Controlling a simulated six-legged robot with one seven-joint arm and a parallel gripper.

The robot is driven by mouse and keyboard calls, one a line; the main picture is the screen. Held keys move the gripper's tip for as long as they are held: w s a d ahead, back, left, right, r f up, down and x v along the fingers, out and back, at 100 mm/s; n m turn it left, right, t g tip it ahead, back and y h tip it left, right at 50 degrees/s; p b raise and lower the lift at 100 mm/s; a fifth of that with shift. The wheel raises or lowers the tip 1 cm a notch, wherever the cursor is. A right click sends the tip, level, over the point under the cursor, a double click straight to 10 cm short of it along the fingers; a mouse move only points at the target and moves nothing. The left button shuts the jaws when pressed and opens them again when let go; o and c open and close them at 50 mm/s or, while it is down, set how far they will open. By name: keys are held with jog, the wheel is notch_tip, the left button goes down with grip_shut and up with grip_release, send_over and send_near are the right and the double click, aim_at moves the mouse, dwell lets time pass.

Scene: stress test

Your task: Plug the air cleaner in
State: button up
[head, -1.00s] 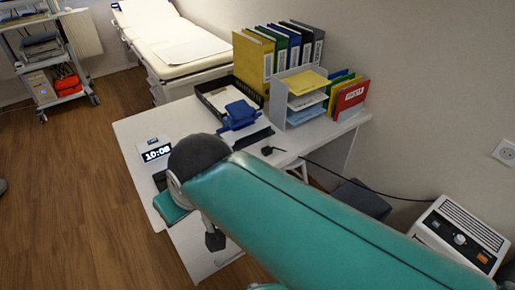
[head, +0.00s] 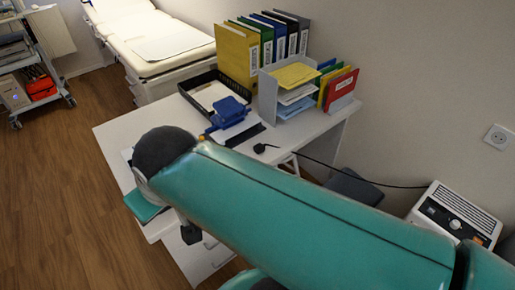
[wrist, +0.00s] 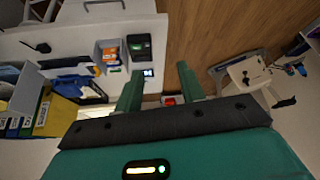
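The air cleaner (head: 455,217) is a white box with a dark control panel, at the right by the wall. Its black cord runs left to a black plug (head: 260,148) lying on the white desk (head: 113,138). The wall socket (head: 498,137) is a white plate above the air cleaner, and nothing is in it. In the wrist view the plug (wrist: 42,46) lies on the desk at upper left. My gripper (wrist: 158,70) has its two green fingers apart with nothing held between them, well away from the plug. The head view does not clearly show my fingers.
A blue hole punch (head: 230,110), a black tray (head: 188,92), a paper sorter (head: 268,95) and several binders (head: 236,57) crowd the desk's back. A grey bin (head: 352,187) stands beneath the cord. A cart (head: 45,62) and a bed (head: 120,35) are at upper left. Wooden floor (head: 60,190) is clear at left.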

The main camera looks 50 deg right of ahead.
jog(key=o, duration=0.3)
jog(key=shift+w+d, duration=0.1)
jog(key=shift+w, duration=0.1)
jog(key=w+d+r+m+g+h, duration=0.1)
jog(key=w+d+r+m+g, duration=0.1)
jog(key=w+d+m, duration=0.55)
jog(key=m+g+y, duration=0.1)
jog(key=m+g, duration=0.3)
jog(key=m, duration=0.9)
send_over(259, 146)
notch_tip(259, 146, down, 19)
jog(key=shift+f, duration=0.1)
notch_tip(259, 146, down, 9)
jog(key=shift+r, duration=0.2)
jog(key=shift+f, duration=0.1)
